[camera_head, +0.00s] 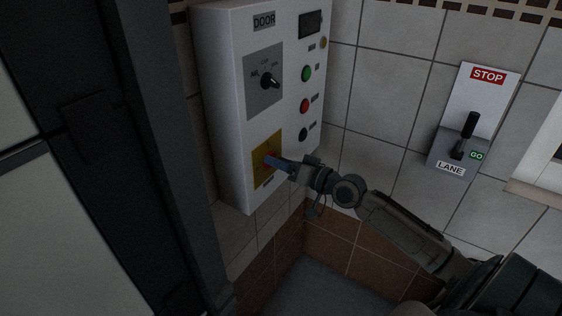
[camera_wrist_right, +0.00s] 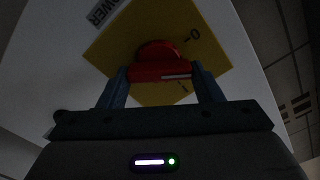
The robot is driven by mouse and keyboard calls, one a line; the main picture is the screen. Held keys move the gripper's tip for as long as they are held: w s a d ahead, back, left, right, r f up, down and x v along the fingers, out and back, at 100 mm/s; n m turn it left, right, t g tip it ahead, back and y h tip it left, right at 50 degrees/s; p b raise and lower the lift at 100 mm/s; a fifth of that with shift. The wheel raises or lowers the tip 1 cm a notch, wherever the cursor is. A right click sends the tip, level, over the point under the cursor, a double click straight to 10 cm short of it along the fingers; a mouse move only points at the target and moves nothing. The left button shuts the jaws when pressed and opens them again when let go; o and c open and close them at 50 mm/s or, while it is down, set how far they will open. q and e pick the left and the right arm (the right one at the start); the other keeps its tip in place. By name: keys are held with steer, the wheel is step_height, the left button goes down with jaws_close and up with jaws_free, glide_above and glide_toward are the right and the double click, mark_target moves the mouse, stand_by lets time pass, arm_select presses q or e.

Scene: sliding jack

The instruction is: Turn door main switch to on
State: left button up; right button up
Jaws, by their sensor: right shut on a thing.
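The white DOOR box (camera_head: 230,110) hangs on the tiled wall. Low on its front is a yellow plate (camera_head: 272,140) carrying the red rotary main switch (camera_wrist_right: 160,68). My right gripper (camera_head: 271,160) reaches the plate from the right and mostly hides the switch in the head view. In the right wrist view its blue fingers stand on either side of the red handle, shut on it. The handle lies about level in that view. A 0 mark shows at the plate's upper right and an I mark below the handle. My left gripper is not in view.
Above the plate is a grey selector panel (camera_head: 250,95) with a black knob (camera_head: 268,82). Green (camera_head: 307,73), red (camera_head: 305,105) and black (camera_head: 303,134) buttons sit on the right. A LANE lever panel (camera_head: 483,100) is at right; a dark post (camera_head: 165,150) stands left.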

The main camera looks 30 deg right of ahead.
steer(key=m+p, duration=0.1)
steer(key=m, duration=0.4)
steer(key=m+p, duration=0.2)
steer(key=m, duration=0.3)
steer(key=shift+d+f+m, duration=0.1)
steer(key=shift+f+m, duration=0.1)
steer(key=shift+m, duration=0.2)
stand_by(0.3)
steer(key=o, duration=1)
